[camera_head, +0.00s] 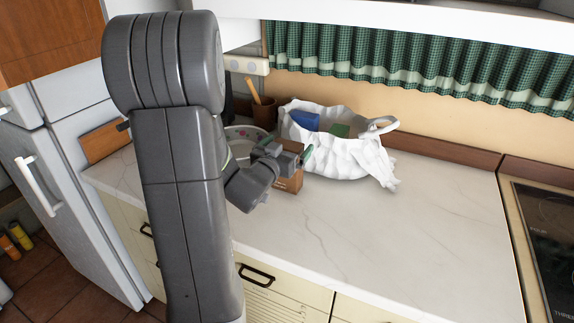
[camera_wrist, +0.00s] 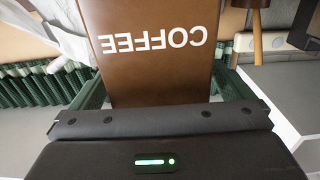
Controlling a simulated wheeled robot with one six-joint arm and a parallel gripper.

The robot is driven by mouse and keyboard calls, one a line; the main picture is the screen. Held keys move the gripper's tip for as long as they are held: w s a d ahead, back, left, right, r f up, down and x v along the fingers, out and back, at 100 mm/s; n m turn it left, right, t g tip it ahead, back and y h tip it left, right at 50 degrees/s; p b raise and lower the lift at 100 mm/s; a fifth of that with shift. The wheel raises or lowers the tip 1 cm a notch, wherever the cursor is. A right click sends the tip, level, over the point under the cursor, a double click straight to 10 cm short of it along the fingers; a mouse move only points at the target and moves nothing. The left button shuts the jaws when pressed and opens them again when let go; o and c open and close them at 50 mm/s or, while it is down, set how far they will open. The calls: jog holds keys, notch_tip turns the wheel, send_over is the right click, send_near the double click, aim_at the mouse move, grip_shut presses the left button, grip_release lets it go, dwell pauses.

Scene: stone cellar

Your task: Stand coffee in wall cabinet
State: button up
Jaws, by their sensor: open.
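The coffee (camera_head: 288,182) is a brown box standing on the counter, just left of a white bag; my gripper partly hides it in the head view. In the wrist view the coffee (camera_wrist: 160,65) fills the middle, its white lettering upside down. My gripper (camera_head: 292,156) is at the coffee's upper part. In the wrist view its dark green fingers (camera_wrist: 160,92) are open, one on each side of the box. I cannot tell whether they touch it. A wooden wall cupboard (camera_head: 45,35) shows at upper left; I cannot tell whether it is the task's cabinet.
The white bag (camera_head: 345,160) with goods inside stands close to the right of the coffee. A brown pot (camera_head: 264,113) with a wooden utensil and a plate are behind. The counter (camera_head: 400,235) is clear in front and right, up to a dark hob (camera_head: 550,235). A fridge (camera_head: 75,200) stands left.

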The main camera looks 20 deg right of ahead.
jog(key=shift+x, duration=0.9)
jog(key=shift+c, duration=0.4)
jog(key=c, duration=1.5)
jog(key=shift+c, duration=0.2)
jog(key=shift+r, duration=0.15)
